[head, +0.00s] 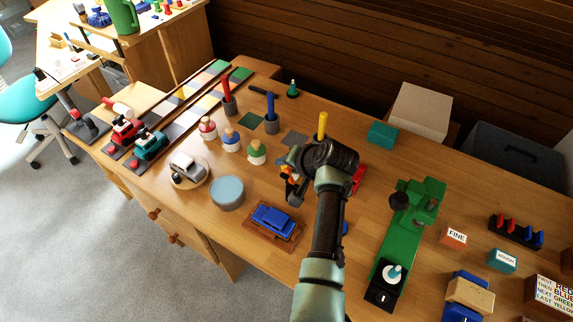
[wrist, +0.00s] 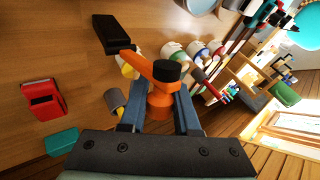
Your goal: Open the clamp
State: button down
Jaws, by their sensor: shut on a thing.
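An orange piece with a black round cap and a long black end block (wrist: 158,98) sits between the two dark fingers of my gripper (wrist: 157,108) in the wrist view. It looks like the clamp, and my gripper is shut on its orange body. Its orange arm slants to the upper left, towards the black block. In the head view, my gripper (head: 293,192) is over the middle of the workbench, and a little orange (head: 286,179) shows beside it. My wrist hides most of the clamp there, and I cannot tell whether the clamp touches the bench.
A blue block on a wooden board (head: 273,221) and a light-blue disc (head: 227,192) lie nearby. Several peg figures (head: 231,141) stand to the left. A yellow peg (head: 322,125) stands behind. A long green machine (head: 412,230) stands to the right. A red block (wrist: 43,99) lies close.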

jog(key=c, duration=0.6)
grip_release()
jog(key=v, duration=1.3)
jog(key=shift+f+p, duration=0.1)
jog(key=shift+p, duration=0.2)
